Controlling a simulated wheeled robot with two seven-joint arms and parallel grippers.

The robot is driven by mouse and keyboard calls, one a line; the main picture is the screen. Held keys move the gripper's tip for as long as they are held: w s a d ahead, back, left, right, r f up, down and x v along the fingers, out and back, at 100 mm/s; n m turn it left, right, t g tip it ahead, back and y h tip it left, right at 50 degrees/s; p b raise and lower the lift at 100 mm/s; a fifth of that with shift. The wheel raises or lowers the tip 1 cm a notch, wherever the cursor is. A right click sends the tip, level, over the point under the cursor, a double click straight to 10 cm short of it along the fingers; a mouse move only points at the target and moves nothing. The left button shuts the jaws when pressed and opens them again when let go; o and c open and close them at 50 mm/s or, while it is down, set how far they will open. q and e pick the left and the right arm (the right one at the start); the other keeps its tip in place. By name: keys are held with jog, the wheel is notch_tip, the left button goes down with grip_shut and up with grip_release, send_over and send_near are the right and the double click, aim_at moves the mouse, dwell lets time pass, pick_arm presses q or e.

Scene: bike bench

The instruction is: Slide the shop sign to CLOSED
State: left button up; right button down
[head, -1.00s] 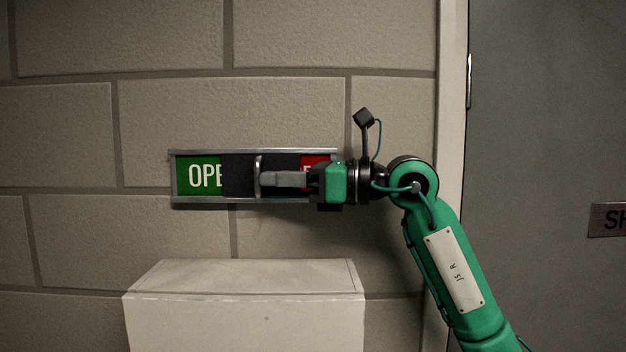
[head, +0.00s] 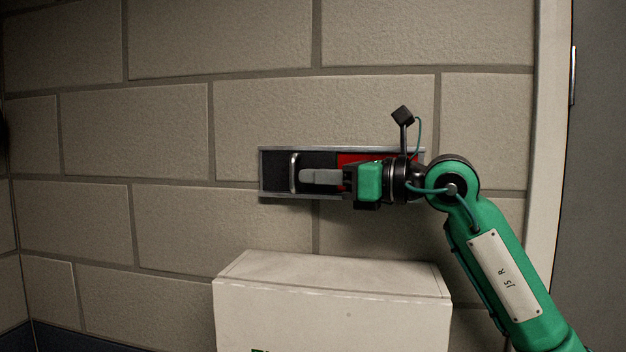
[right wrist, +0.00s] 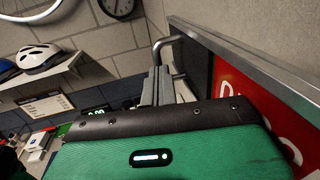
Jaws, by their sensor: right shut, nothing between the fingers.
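The shop sign (head: 270,148) is a metal-framed rail on the block wall. Its dark sliding panel (head: 318,160) covers the left part, and no green OPEN field shows. A red field (head: 352,157) shows on the right, partly hidden by my right gripper (head: 306,177). In the right wrist view, white letters show on the red field (right wrist: 245,95). The panel has an upright metal handle (head: 294,172), which the right wrist view also shows (right wrist: 166,42). My right gripper is shut and empty, its fingertips close against the handle's right side. My left gripper is out of view.
A white box (head: 330,285) stands below the sign. A door frame (head: 545,150) and grey door (head: 598,200) are at the right. The right wrist view shows a wall clock (right wrist: 118,6) and a shelf (right wrist: 45,78) with helmets. The wall left of the sign is clear.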

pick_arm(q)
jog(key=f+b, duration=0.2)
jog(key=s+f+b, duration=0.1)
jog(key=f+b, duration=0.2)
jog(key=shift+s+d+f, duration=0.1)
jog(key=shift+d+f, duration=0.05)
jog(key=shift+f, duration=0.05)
pick_arm(e)
jog(key=v, duration=1.3)
jog(key=shift+s+r, duration=0.15)
